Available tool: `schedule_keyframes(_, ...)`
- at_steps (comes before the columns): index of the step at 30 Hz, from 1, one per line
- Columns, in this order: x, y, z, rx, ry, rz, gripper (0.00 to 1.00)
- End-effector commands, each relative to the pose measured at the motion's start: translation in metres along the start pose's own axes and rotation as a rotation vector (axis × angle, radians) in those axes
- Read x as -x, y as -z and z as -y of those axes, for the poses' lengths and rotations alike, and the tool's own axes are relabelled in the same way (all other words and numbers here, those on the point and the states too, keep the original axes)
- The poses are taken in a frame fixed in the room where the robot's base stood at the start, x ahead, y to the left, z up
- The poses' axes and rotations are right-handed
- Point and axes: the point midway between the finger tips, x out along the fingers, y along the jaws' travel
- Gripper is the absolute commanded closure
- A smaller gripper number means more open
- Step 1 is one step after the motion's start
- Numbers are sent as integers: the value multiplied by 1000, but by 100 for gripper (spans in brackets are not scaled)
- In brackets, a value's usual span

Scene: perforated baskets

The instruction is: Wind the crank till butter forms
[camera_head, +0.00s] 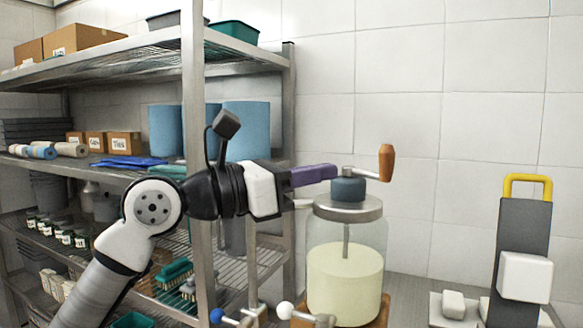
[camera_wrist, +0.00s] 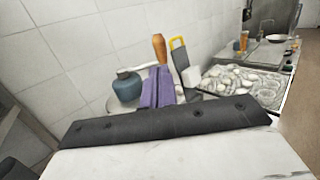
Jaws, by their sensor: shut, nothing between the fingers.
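A glass churn jar (camera_head: 315,235) stands upright on a brown wooden base, filled to over half with pale yellow cream (camera_head: 345,280). A metal rod runs from its round metal lid (camera_head: 348,210) into the cream. A blue-grey housing (camera_head: 347,189) sits on the lid. The crank's brown wooden handle (camera_head: 386,163) stands upright at its right; the handle also shows in the wrist view (camera_wrist: 159,47). My gripper (camera_head: 333,171) has purple fingers, shut and empty, at the upper left of the housing. In the wrist view the fingers (camera_wrist: 158,85) appear between housing and handle; contact cannot be told.
A metal shelf rack (camera_head: 196,120) with boxes, blue rolls and jars stands at the left. At the right stands a dark upright board (camera_head: 510,225) with a yellow handle and a white block. The wrist view shows a tray (camera_wrist: 278,100) of pale lumps beyond it.

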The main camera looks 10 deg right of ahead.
Motion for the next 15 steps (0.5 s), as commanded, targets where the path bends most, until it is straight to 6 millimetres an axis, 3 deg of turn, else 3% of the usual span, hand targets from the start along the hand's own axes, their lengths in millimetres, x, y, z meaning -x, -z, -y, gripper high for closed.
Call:
schedule_keyframes(7, -52, -4, 1, 0, 3, -1, 100)
schedule_keyframes(15, -78, -2, 1, 0, 1, 1, 100)
